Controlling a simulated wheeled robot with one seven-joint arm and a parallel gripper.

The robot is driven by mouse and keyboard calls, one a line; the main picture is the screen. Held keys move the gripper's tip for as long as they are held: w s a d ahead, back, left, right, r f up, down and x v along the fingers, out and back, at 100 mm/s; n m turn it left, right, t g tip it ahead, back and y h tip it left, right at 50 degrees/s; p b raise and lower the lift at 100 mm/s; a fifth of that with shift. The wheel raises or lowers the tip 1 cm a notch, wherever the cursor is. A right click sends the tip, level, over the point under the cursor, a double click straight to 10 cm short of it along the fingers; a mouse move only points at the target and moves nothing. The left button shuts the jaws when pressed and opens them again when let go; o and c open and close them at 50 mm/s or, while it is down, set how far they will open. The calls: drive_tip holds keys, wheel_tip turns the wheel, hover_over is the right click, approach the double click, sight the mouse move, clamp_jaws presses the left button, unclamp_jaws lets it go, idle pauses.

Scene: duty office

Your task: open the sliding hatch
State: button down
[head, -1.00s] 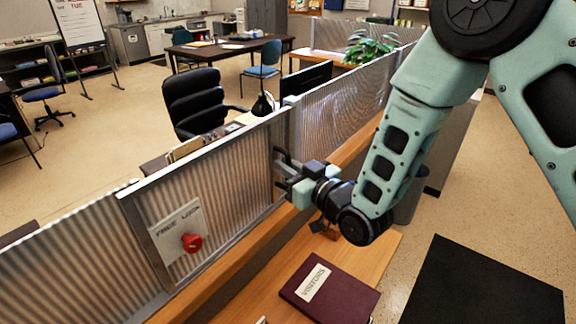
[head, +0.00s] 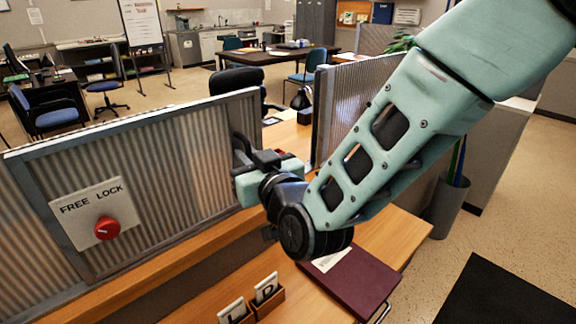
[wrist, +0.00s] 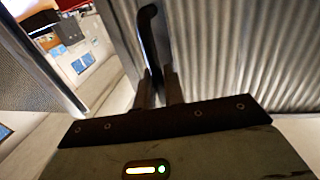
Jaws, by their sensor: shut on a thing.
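The sliding hatch (head: 165,165) is a framed, ribbed translucent panel standing along the wooden counter. A gap lies between its right edge and the fixed ribbed panel (head: 345,100), so it stands partly open. A black upright handle (head: 238,145) is near the hatch's right edge. My gripper (head: 246,160) is shut on this handle. In the wrist view the dark fingers (wrist: 159,90) close around the lower part of the handle (wrist: 148,35). A red knob (head: 107,228) sits on a plate marked FREE and LOCK (head: 85,205) at the hatch's left.
A dark red book (head: 350,280) and small wooden holders with lettered cards (head: 268,288) lie on the front counter (head: 385,235). A bin (head: 448,205) stands on the floor at right. A black chair (head: 235,82) and a desk are behind the hatch.

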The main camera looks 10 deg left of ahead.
sight(195, 166)
drive_tip(key=s+a+b, duration=0.1)
drive_tip(key=s+a, duration=0.1)
drive_tip(key=s+a+b, duration=0.1)
drive_tip(key=s+a, duration=0.1)
drive_tip(key=s, duration=0.1)
drive_tip(key=s+a, duration=0.1)
drive_tip(key=s, duration=0.1)
drive_tip(key=shift+s+a+b, duration=0.3)
drive_tip(key=shift+a+b, duration=0.1)
drive_tip(key=c, duration=1.6)
unclamp_jaws()
drive_tip(key=b+v, duration=0.5)
drive_tip(key=v, duration=1.2)
drive_tip(key=shift+s+d, duration=0.15)
